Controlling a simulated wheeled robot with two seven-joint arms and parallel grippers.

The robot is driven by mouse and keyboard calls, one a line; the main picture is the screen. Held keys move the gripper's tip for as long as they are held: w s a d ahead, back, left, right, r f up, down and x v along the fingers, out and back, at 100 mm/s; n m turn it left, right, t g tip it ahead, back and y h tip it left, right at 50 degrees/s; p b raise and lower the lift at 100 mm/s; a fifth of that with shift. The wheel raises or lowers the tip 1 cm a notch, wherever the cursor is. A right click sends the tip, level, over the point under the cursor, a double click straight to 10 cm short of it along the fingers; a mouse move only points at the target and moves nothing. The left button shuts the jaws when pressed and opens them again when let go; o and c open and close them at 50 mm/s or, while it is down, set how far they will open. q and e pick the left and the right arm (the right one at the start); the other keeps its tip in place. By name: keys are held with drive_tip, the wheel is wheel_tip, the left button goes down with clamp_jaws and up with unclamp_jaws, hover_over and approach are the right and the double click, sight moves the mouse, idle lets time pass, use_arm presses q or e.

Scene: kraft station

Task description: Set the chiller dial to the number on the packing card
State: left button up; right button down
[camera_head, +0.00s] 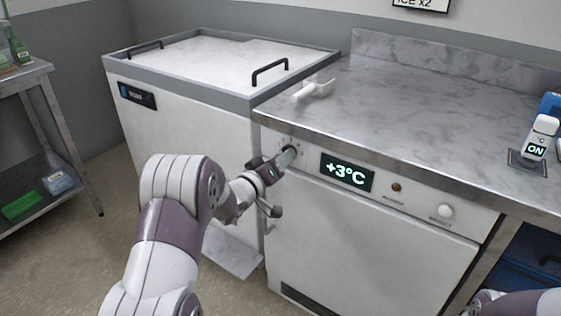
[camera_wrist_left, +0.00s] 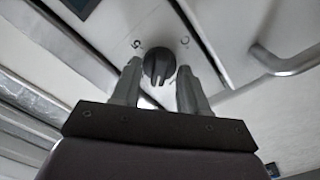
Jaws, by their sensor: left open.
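The chiller (camera_head: 370,240) has a front panel with a lit display (camera_head: 347,172) reading +3°C. My left gripper (camera_head: 291,153) is at the dial, left of this display, and mostly hides the dial in the head view. In the left wrist view the dark round dial (camera_wrist_left: 158,63) sits between the two open fingers of my left gripper (camera_wrist_left: 159,72). I cannot tell whether the fingers touch it. A wall card (camera_head: 420,5) reads "ICE x2"; its upper part is cut off. My right gripper is out of view.
A white scoop (camera_head: 313,89) lies on the marble counter (camera_head: 420,110). A white device showing "ON" (camera_head: 540,138) stands at the right. A chest with a black-handled lid (camera_head: 220,62) is left of the counter. An amber lamp (camera_head: 396,187) and white knob (camera_head: 445,211) are on the panel.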

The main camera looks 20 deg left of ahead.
use_arm(q)
clamp_jaws()
drive_tip(key=shift+m, duration=0.3)
drive_tip(key=shift+f+m+b, duration=0.15)
drive_tip(key=shift+m+b, duration=6.65)
drive_tip(key=shift+m, duration=4.9)
